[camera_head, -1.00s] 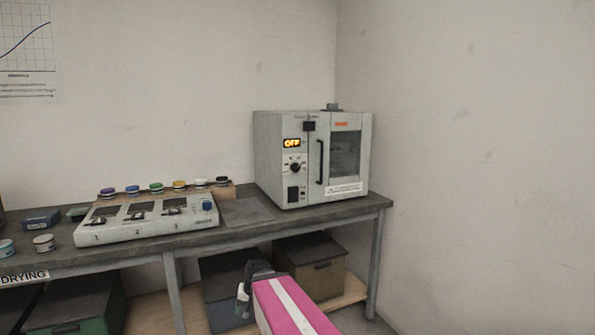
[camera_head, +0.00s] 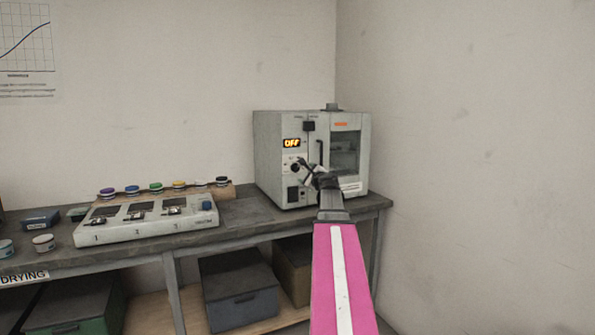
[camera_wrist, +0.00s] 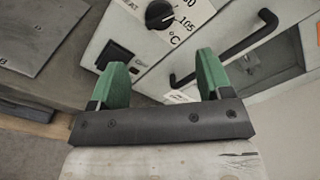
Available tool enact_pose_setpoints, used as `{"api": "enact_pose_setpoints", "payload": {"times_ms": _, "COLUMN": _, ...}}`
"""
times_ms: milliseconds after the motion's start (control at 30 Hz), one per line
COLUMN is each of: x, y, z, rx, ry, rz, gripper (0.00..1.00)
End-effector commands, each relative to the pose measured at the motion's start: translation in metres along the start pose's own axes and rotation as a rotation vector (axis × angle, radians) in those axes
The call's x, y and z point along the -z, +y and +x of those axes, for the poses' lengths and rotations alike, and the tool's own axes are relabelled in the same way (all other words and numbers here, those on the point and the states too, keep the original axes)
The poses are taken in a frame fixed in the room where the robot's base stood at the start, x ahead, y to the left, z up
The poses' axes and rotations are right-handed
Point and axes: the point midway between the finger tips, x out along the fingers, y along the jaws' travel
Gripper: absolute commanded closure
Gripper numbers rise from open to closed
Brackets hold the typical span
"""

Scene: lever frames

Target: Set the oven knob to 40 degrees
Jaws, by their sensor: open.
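The oven (camera_head: 273,145) is a grey box on the bench with an orange display reading OFF (camera_head: 291,143). Its black knob (camera_wrist: 160,14) shows at the top of the wrist view, on a white dial plate marked 105 and °C. My gripper (camera_head: 308,168) is in front of the oven's lower front. In the wrist view its two green fingers (camera_wrist: 160,78) are spread apart with nothing between them. The knob lies beyond the fingertips, apart from them.
The oven's black door handle (camera_wrist: 228,50) is right of the knob, close to the right finger. A black switch (camera_wrist: 115,56) is near the left finger. A three-station unit (camera_head: 145,220) and several coloured jars stand left on the bench (camera_head: 245,232).

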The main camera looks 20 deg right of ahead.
Motion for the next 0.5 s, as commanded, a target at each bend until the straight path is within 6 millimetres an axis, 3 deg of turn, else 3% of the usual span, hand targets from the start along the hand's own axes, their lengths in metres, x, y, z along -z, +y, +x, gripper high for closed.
{"api": "enact_pose_setpoints", "payload": {"times_ms": 267, "x": 0.001, "y": -0.001, "z": 0.024, "rx": 0.000, "ry": 0.000, "rz": 0.000, "gripper": 0.28}}
{"api": "enact_pose_setpoints", "payload": {"times_ms": 500, "x": 0.001, "y": 0.000, "z": 0.066, "rx": -0.003, "ry": -0.001, "rz": -0.002, "gripper": 0.28}}
